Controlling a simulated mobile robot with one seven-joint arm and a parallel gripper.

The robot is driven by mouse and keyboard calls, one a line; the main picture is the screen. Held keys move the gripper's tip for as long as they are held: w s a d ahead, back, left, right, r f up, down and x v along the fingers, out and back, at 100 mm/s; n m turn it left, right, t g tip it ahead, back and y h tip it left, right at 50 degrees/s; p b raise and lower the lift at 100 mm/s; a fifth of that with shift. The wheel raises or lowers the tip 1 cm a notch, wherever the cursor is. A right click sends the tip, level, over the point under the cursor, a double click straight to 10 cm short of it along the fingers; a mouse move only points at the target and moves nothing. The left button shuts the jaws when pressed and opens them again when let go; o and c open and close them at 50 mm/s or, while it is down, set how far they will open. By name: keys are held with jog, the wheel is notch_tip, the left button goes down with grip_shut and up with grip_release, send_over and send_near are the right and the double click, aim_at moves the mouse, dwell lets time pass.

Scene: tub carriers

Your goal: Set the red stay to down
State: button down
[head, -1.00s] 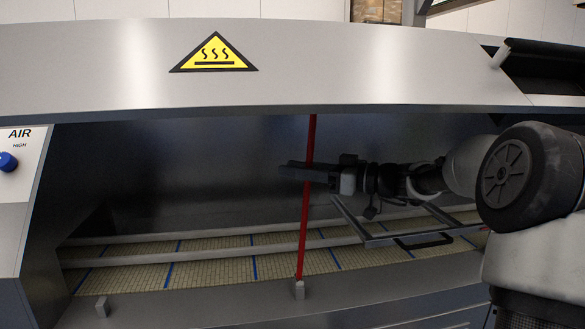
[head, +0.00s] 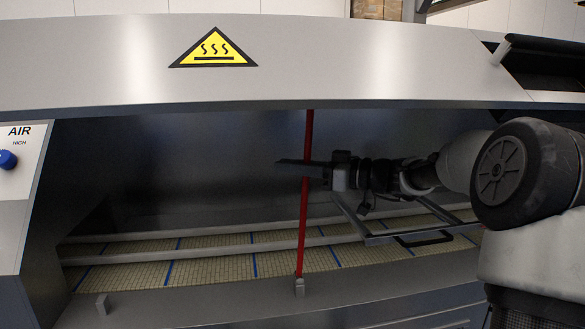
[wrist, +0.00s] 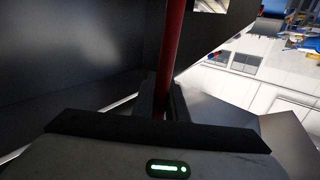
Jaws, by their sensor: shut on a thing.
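The red stay (head: 303,210) is a thin red rod standing nearly upright in the opening of the steel machine. Its lower end meets a small grey block (head: 299,287) on the front ledge, and its upper end meets the underside of the hood (head: 290,80). My gripper (head: 303,163) reaches in from the right and is shut on the stay above its middle. In the wrist view the red stay (wrist: 172,50) runs down between the dark fingers (wrist: 163,103). The exact finger contact is partly hidden by the gripper body.
Another small grey block (head: 102,304) sits on the ledge at left. A metal frame with a dark handle (head: 425,238) lies below my arm. The tiled bed (head: 215,270) has blue lines. A control panel with a blue knob (head: 7,160) is at far left.

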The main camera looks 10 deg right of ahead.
jog(key=a+f+n+g+h+b, duration=0.1)
jog(key=a+f+n+h+b, duration=0.25)
jog(key=a, duration=0.75)
jog(key=a+f+n+g+h+b, duration=0.15)
jog(key=a+f+h, duration=0.25)
jog(key=a+f, duration=0.5)
jog(key=a+f+h, duration=0.2)
jog(key=f, duration=0.3)
jog(key=a+f+h, duration=0.2)
jog(key=a+f, duration=0.1)
jog(key=f, duration=0.2)
jog(key=a+f+n+g+h, duration=0.1)
jog(key=a+f+h, duration=0.1)
jog(key=f, duration=0.3)
jog(key=shift+a+f+p, duration=0.1)
jog(key=shift+a+p, duration=0.25)
jog(key=shift+a, duration=0.15)
jog(key=shift+d+f+h, duration=0.1)
jog(key=shift+f+h, duration=0.35)
jog(key=shift+f, duration=0.25)
jog(key=c, duration=1.8)
grip_release()
jog(key=shift+d, duration=0.1)
jog(key=shift+o, duration=0.2)
jog(key=shift+r, duration=0.15)
